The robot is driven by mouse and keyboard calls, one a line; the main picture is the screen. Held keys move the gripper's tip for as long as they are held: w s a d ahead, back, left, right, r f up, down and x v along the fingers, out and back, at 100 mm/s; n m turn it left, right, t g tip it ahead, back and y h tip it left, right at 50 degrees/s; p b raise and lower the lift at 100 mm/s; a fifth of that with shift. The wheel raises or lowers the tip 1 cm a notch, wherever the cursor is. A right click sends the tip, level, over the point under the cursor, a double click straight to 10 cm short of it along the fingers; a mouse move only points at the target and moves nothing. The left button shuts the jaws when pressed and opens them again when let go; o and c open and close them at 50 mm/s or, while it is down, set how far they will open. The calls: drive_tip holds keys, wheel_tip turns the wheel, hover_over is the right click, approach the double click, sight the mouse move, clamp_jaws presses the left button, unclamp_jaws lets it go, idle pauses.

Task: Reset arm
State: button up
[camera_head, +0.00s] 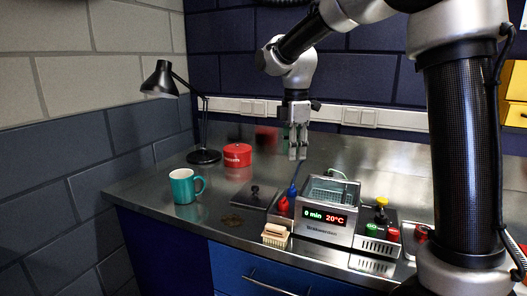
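My gripper (298,153) hangs from my arm above the back of the steel bench (140,190), fingers pointing down. It is above and behind the blue-tipped and red bottles and left of the ultrasonic cleaner. Nothing shows between its fingers, but the gap is too small here to tell how far it is open. My arm reaches in from the right and bends over the bench.
A teal mug (184,187), a black lamp (163,80) and a red tin (237,155) stand at the left. The ultrasonic cleaner (326,232), a brush (276,236), a red bottle (284,205) and a control box with a yellow-topped button (381,215) stand front right. The back left is fairly clear.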

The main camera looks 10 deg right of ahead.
drive_tip(key=s+d+f+m, duration=0.1)
drive_tip(key=s+m, duration=0.1)
drive_tip(key=m, duration=0.1)
drive_tip(key=s+d+m, duration=0.1)
drive_tip(key=s+m, duration=0.1)
drive_tip(key=s+d+f+m, duration=0.1)
drive_tip(key=s+m, duration=0.1)
drive_tip(key=m, duration=0.1)
drive_tip(key=shift+s+f+m, duration=0.2)
drive_tip(key=shift+f+m, duration=0.1)
drive_tip(key=s+d+m, duration=0.2)
drive_tip(key=s, duration=0.2)
drive_tip(key=s+d+m+t, duration=0.1)
drive_tip(key=s+d+m, duration=0.2)
drive_tip(key=s, duration=0.1)
drive_tip(key=s+d+r+m, duration=0.1)
drive_tip(key=s+d+m, duration=0.1)
drive_tip(key=s, duration=0.2)
drive_tip(key=shift+s+d+m+t, duration=0.2)
drive_tip(key=shift+s+m+t, duration=0.1)
drive_tip(key=shift+t, duration=0.1)
drive_tip(key=s+d+r+m+t, duration=0.1)
drive_tip(key=s+d, duration=0.3)
drive_tip(key=s, duration=0.4)
drive_tip(key=shift+d+r+m+t, duration=0.25)
drive_tip(key=shift+m+t, duration=0.45)
drive_tip(key=shift+t, duration=0.1)
drive_tip(key=shift+s, duration=0.1)
